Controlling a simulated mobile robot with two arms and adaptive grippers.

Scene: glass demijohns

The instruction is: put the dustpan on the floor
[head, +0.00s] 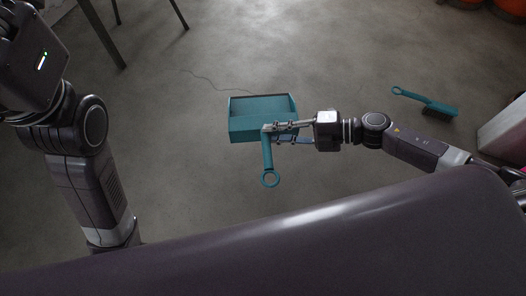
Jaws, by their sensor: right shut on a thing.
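The teal dustpan (248,124) is left of centre in the head view, its tray pointing away from me and its ring-ended handle towards me. My right gripper (278,133) reaches in from the right and is shut on the dustpan's handle near the tray. I cannot tell whether the dustpan touches the grey concrete floor (180,180) or hangs just above it. My left arm stands at the left edge; its gripper fingers do not show.
A teal hand brush (428,104) with dark bristles lies on the floor at the right. Dark table legs (103,35) stand at the upper left. A pale box-like object (505,135) is at the right edge. The floor around the dustpan is mostly clear.

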